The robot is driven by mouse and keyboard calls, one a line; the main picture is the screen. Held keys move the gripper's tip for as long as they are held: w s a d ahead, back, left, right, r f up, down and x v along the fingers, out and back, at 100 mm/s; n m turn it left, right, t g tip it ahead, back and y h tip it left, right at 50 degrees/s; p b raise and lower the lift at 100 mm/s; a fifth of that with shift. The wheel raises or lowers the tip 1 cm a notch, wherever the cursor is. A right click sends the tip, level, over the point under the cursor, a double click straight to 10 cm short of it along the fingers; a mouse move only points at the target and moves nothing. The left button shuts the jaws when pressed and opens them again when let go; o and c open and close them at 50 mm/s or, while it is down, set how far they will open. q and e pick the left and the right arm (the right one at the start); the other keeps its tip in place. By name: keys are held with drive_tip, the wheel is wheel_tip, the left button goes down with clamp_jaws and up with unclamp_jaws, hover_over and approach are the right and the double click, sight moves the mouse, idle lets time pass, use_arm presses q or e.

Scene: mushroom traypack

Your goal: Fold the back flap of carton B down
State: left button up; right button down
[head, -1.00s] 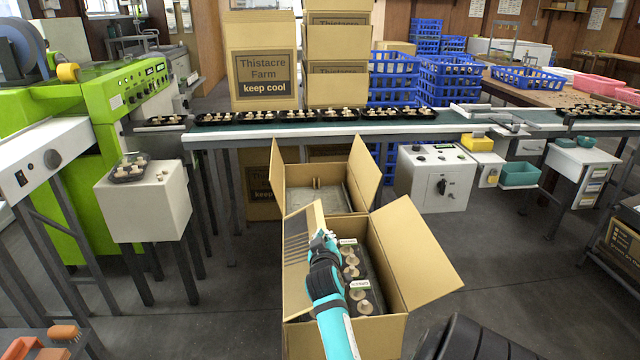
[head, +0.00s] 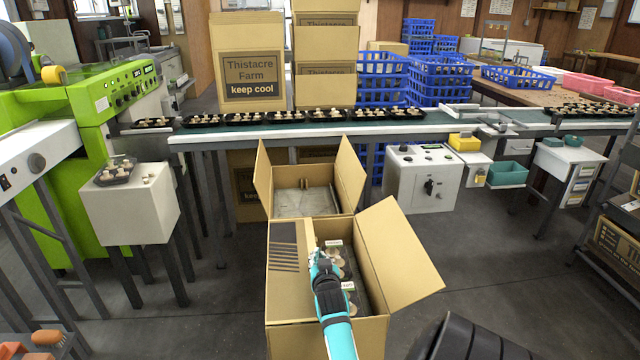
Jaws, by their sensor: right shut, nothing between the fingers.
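Two open cartons stand in line below the conveyor; no letter on either shows, so I cannot tell which is carton B. The near carton (head: 325,338) holds black trays of mushrooms (head: 345,268). Its left flap (head: 289,258), with dark slots, lies about flat over the left part of the opening. Its right flap (head: 398,258) leans outward. No raised flap shows at its back edge. The far carton (head: 305,202) has its left and right side flaps up and looks empty. My right gripper (head: 318,258) is shut and empty, over the near carton's opening beside the left flap's inner edge. My left gripper is out of view.
The conveyor (head: 380,126) with mushroom trays runs behind the cartons. A grey control box (head: 421,180) stands right of the far carton. A white stand (head: 130,212) is at left.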

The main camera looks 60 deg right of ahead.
idle(0.3)
drive_tip(key=shift+r, duration=0.1)
wheel_tip(320, 180, up, 10)
idle(0.4)
